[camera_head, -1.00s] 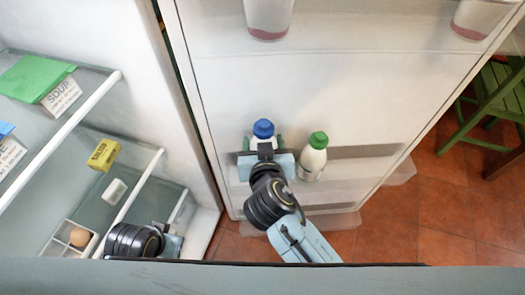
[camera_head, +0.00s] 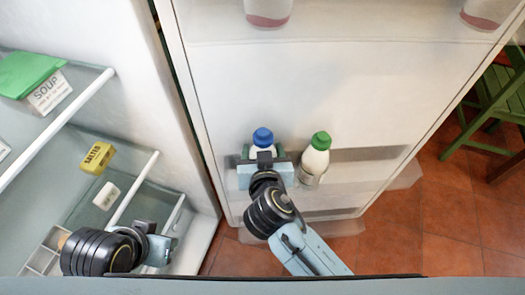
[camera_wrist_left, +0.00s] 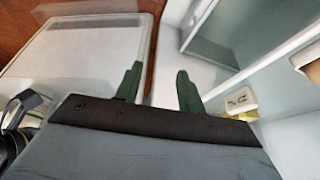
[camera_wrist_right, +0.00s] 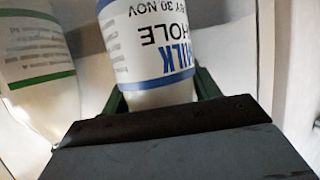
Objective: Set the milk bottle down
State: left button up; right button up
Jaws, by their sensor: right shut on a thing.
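The milk bottle (camera_head: 263,137), white with a blue cap, stands upright in the door's lower rack. My right gripper (camera_head: 264,158) is shut on it; in the right wrist view the fingers flank the labelled milk bottle (camera_wrist_right: 150,45). Its base is hidden behind the gripper. My left gripper (camera_wrist_left: 160,85) is open and empty, with its green fingers apart. In the head view the left arm is at the lower left, in front of the fridge shelves, and its fingertips are hidden.
A green-capped bottle (camera_head: 315,158) stands just right of the milk bottle in the door rack (camera_head: 365,170). The fridge holds a yellow salted pack (camera_head: 97,157), a soup box (camera_head: 48,92) and a white item (camera_head: 106,195). A green chair (camera_head: 490,105) stands right of the door.

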pick_arm(q)
jog(key=shift+w+d+t, duration=0.15)
jog(key=shift+w+t, duration=0.15)
jog(key=shift+w, duration=0.2)
pick_arm(e)
jog(key=shift+f, duration=0.15)
jog(key=shift+f, duration=0.1)
pick_arm(q)
jog(key=shift+w+d+r+t+h+b, duration=0.15)
jog(key=shift+w+d+r+t, duration=0.1)
jog(key=shift+w, duration=0.2)
jog(key=shift+w+d+r+t+h+b, duration=0.15)
jog(key=shift+w+t, duration=0.15)
jog(key=shift+w, duration=0.15)
jog(key=shift+w+d+r+t+b, duration=0.15)
jog(key=shift+w+r+t, duration=0.1)
jog(key=shift+w, duration=0.2)
pick_arm(e)
jog(key=shift+f, duration=0.3)
pick_arm(q)
jog(key=shift+w, duration=0.1)
pick_arm(e)
jog(key=o, duration=1.3)
